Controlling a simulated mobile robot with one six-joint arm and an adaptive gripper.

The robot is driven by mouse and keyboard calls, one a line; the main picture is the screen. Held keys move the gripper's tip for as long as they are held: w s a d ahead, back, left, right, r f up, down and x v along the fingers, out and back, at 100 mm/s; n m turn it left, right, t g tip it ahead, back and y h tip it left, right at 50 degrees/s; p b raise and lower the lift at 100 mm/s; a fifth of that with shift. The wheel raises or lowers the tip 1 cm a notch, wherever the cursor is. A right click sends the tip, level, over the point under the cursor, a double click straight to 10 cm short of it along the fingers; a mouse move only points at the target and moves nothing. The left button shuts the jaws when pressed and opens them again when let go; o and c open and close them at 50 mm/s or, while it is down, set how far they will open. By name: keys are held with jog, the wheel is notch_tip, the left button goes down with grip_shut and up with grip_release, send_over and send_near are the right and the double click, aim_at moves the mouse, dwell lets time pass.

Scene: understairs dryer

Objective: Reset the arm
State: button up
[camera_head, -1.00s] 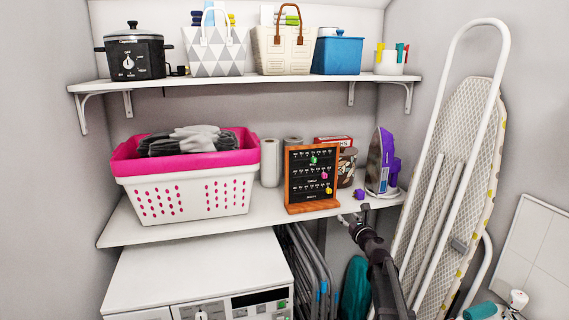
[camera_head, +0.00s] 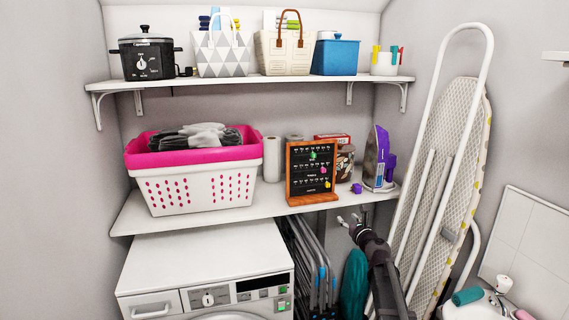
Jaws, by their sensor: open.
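My gripper (camera_head: 350,220) is in the lower right middle of the head view, at the end of my dark arm. It is open and empty, its light fingertips just below and in front of the lower shelf's (camera_head: 240,214) front edge. The orange-framed black board (camera_head: 311,172) stands on that shelf, up and to the left of the gripper. A small purple item (camera_head: 357,188) lies on the shelf just above the gripper. A purple and white iron (camera_head: 379,160) stands upright to its right.
A pink-rimmed white laundry basket (camera_head: 197,187) fills the shelf's left side above a white dryer (camera_head: 205,270). Folded grey racks (camera_head: 312,265) hang below the shelf. An ironing board (camera_head: 450,170) leans at right. A sink (camera_head: 475,308) is at lower right. The upper shelf (camera_head: 250,80) holds several containers.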

jog(key=s+a+f+n+g+y+p, duration=0.1)
jog(key=s+a+f+n+g+p, duration=0.2)
jog(key=s+a+n+g, duration=0.45)
jog(key=s+a+f+n+g+y+p, duration=0.1)
jog(key=s+a+f+n+g+p, duration=0.2)
jog(key=s+n, duration=0.7)
jog(key=s+d+f+n+g+h+p, duration=0.1)
jog(key=s+d+n+g+h+p, duration=0.1)
jog(key=s+n, duration=0.5)
jog(key=s+d+f+n+g+h+p, duration=0.1)
jog(key=s+d+f+n+g+h, duration=0.1)
jog(key=s+n+g+h, duration=0.3)
jog(key=s+d+n, duration=0.1)
jog(key=s+n, duration=0.2)
jog(key=s, duration=0.1)
jog(key=shift+s+d+p, duration=0.15)
jog(key=shift+s+p, duration=0.2)
